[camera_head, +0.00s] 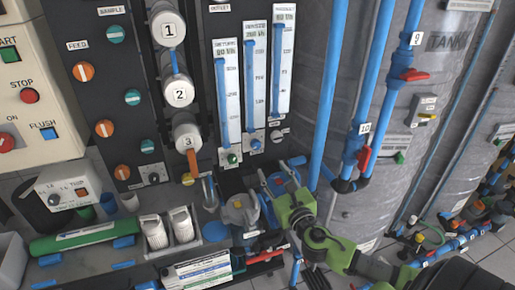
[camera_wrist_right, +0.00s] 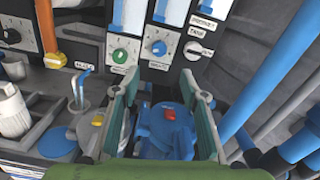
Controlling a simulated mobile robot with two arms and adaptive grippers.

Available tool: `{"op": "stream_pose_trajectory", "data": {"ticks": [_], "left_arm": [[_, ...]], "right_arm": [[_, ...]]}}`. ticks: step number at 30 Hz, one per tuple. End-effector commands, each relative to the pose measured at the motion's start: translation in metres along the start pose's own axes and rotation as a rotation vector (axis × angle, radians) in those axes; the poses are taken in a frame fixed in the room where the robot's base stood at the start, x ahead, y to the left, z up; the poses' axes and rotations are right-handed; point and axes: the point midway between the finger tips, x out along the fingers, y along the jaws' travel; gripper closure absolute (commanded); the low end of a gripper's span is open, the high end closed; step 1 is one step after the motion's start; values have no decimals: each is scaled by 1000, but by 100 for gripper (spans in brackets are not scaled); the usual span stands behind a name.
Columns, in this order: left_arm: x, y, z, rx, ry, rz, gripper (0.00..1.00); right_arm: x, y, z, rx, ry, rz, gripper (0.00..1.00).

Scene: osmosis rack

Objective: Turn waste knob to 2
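A row of small knobs sits under the flow meters on the dark panel. A green knob (camera_head: 233,158) is on the left, and also shows in the wrist view (camera_wrist_right: 120,56). A blue knob (camera_head: 256,144) is in the middle, and in the wrist view (camera_wrist_right: 158,47). A pale grey knob (camera_head: 276,135) is on the right, turned sideways in the wrist view (camera_wrist_right: 194,49). Their labels are too small to tell which is the waste knob. My right gripper (camera_head: 279,178) is open, below and in front of the knobs, its fingers (camera_wrist_right: 160,82) apart and touching no knob. My left gripper is out of view.
A blue fitting with a red part (camera_wrist_right: 165,128) shows between and beyond my right fingers. Blue vertical pipes (camera_head: 325,100) and a grey tank (camera_head: 445,110) stand to the right. An orange lever (camera_head: 193,162) and filter housings are on the left.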

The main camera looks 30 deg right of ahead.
Motion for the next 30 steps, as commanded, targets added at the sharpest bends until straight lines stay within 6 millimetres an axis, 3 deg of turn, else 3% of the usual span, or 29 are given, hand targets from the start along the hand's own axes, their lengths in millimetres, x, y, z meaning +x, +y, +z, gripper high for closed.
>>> {"op": "stream_pose_trajectory", "data": {"ticks": [7,21,30], "left_arm": [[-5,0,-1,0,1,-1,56],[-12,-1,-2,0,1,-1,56],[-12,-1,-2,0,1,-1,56]], "right_arm": [[24,0,2,-21,-5,3,60],[111,1,2,-16,-3,4,60],[137,1,0,-15,-2,5,60]]}}
